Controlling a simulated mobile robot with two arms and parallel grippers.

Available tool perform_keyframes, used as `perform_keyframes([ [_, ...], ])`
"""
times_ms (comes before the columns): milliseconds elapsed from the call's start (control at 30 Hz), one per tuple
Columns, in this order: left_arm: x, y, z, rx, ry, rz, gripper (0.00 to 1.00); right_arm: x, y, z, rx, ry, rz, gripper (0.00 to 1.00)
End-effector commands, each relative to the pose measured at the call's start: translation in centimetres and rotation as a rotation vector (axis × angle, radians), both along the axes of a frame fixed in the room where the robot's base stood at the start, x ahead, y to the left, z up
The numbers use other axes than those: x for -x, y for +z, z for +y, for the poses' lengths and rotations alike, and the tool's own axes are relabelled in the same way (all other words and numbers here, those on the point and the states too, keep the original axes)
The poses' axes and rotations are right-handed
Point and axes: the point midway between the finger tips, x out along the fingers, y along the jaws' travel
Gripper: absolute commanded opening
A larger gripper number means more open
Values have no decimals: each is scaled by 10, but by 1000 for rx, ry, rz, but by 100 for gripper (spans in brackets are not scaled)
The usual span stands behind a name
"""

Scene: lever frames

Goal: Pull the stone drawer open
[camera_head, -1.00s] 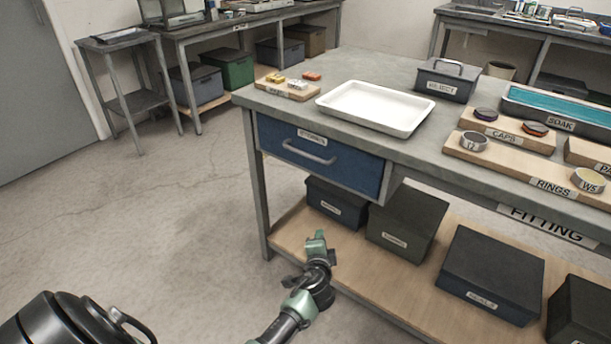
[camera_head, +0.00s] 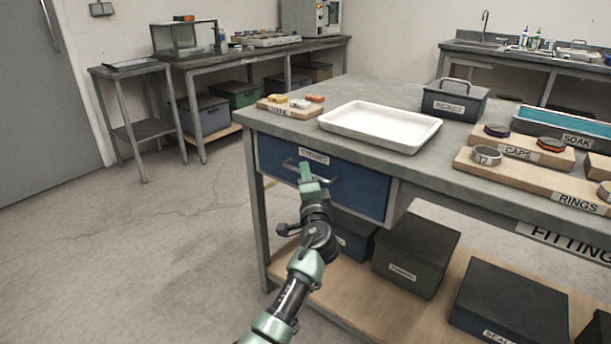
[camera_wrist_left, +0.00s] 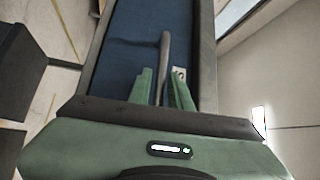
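The blue stone drawer (camera_head: 357,185) sits under the left end of the workbench, flush with its frame, with a label (camera_head: 314,156) that appears to read STONES. Its grey bar handle (camera_head: 327,178) runs across the front. In the left wrist view the handle (camera_wrist_left: 165,55) runs down between the two green fingers of my left gripper (camera_wrist_left: 162,88). The fingers stand apart, with a gap to the bar visible. My right gripper is not in view.
The workbench top holds a white tray (camera_head: 380,128), a board of small coloured pieces (camera_head: 290,107), a dark lidded box (camera_head: 454,103) and ring boards (camera_head: 530,184). Dark boxes (camera_head: 416,256) stand on the lower shelf. The floor (camera_head: 150,250) left of the bench is clear.

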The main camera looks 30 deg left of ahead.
Motion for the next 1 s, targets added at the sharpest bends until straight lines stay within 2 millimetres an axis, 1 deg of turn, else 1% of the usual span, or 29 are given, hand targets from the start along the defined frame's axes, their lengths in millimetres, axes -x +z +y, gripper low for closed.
perform_keyframes([
  [100,-4,1,4,1,0,-1,20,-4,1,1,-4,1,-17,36],
  [333,-5,1,4,1,-1,0,20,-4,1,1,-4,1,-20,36],
  [367,-4,1,4,1,-1,0,11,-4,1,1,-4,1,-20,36],
  [400,-4,1,4,1,-1,0,0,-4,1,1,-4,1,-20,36],
  [1000,-4,0,3,2,-1,1,0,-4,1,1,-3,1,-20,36],
])
